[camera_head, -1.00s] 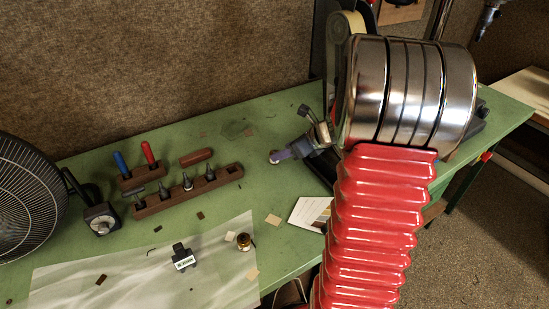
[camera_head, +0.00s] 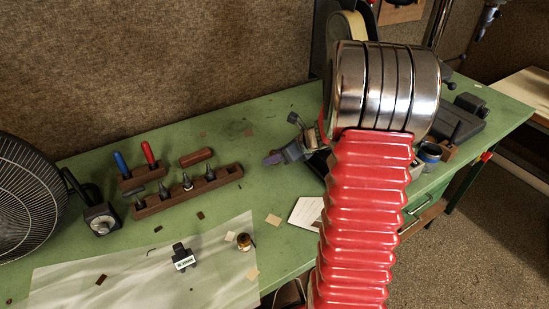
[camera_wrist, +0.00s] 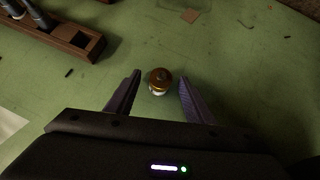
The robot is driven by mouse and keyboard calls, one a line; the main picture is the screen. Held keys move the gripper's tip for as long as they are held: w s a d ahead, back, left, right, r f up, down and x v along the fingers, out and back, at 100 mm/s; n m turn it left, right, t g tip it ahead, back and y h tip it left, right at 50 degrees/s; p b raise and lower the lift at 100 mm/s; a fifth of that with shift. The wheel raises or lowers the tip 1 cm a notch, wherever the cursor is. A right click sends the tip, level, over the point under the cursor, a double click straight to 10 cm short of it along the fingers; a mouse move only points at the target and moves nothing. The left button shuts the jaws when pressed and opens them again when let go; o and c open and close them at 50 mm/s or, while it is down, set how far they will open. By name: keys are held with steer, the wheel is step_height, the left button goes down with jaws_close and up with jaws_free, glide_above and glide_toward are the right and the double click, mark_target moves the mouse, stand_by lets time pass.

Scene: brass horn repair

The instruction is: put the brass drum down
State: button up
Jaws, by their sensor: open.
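The brass drum (camera_wrist: 159,78) is a small round brass piece with a pale lower side. In the wrist view it appears to stand upright on the green bench (camera_wrist: 225,60). My gripper (camera_wrist: 160,86) is open, with one dark purple finger on each side of the drum and a visible gap at both. In the head view my gripper (camera_head: 273,158) is low over the bench, right of the wooden rack. I cannot make out the drum there; the fingers seem to hide it.
The wooden rack (camera_head: 190,192) with upright tools stands left of my gripper; its end (camera_wrist: 85,42) shows in the wrist view. A small amber bottle (camera_head: 244,242) and a dark labelled block (camera_head: 183,258) are nearer the front. A fan (camera_head: 25,195) stands far left.

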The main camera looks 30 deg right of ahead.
steer(key=shift+c, duration=0.5)
jaws_close()
steer(key=shift+r, duration=0.1)
step_height(320, 180, up, 18)
stand_by(0.7)
stand_by(0.5)
